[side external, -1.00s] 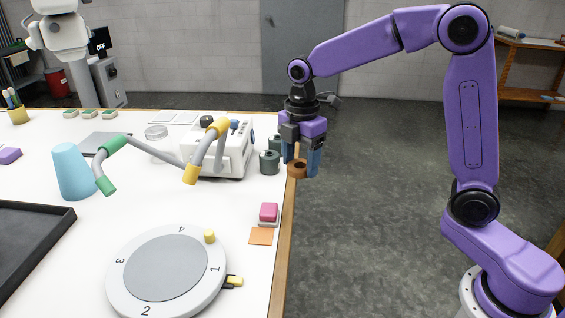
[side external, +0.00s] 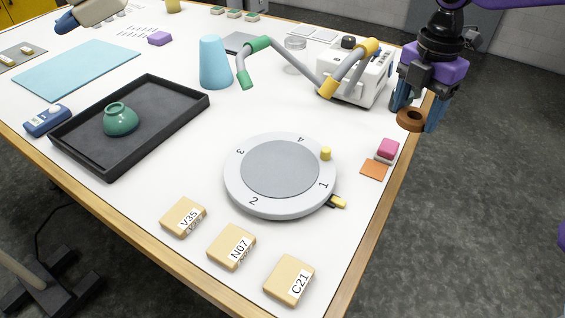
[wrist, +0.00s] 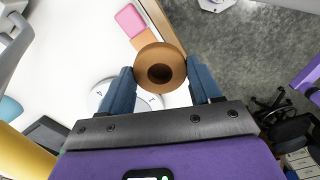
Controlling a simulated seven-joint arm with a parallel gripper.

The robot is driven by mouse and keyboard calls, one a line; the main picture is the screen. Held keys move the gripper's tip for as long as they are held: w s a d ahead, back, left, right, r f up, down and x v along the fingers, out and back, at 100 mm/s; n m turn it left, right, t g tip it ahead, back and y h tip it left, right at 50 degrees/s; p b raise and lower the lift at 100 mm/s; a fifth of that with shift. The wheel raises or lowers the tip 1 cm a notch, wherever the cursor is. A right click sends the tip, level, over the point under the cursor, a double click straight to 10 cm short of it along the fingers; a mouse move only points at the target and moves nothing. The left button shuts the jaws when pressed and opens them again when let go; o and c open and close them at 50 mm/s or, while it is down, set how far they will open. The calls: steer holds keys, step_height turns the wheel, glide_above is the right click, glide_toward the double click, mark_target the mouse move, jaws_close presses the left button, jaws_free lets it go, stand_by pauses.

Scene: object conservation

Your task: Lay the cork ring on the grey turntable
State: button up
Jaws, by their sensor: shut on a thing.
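The cork ring (side external: 405,123) is brown with a central hole, and it also shows in the wrist view (wrist: 146,58). My gripper (side external: 418,112) is shut on it, with the ring between the blue fingertips. It holds the ring in the air by the right table edge. The grey turntable (side external: 280,168) has a pale rim numbered 1 to 4, a yellow knob and a yellow tab. Its top is bare. It lies left of and nearer the camera than my gripper. In the wrist view the turntable (wrist: 150,103) is partly hidden behind my gripper.
A pink block (side external: 388,148) and an orange square (side external: 374,170) lie between ring and turntable. A white device (side external: 355,85) and a grey jointed arm with green and yellow ends (side external: 295,60) stand behind. A black tray (side external: 160,135) holds a green bowl (side external: 121,120). Tan blocks (side external: 232,245) lie in front.

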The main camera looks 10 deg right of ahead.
steer(key=s+a+r+n, duration=0.1)
steer(key=s+a+n, duration=0.1)
steer(key=a, duration=0.5)
steer(key=s+a+r+n, duration=0.1)
steer(key=s+a+n, duration=0.2)
steer(key=a, duration=0.4)
glide_above(280, 166)
step_height(280, 166, down, 9)
steer(key=shift+s+d+f, duration=0.1)
steer(key=shift+s, duration=0.05)
steer(key=shift+f, duration=1.8)
steer(key=shift+f, duration=0.2)
steer(key=o, duration=1)
steer(key=shift+o, duration=0.2)
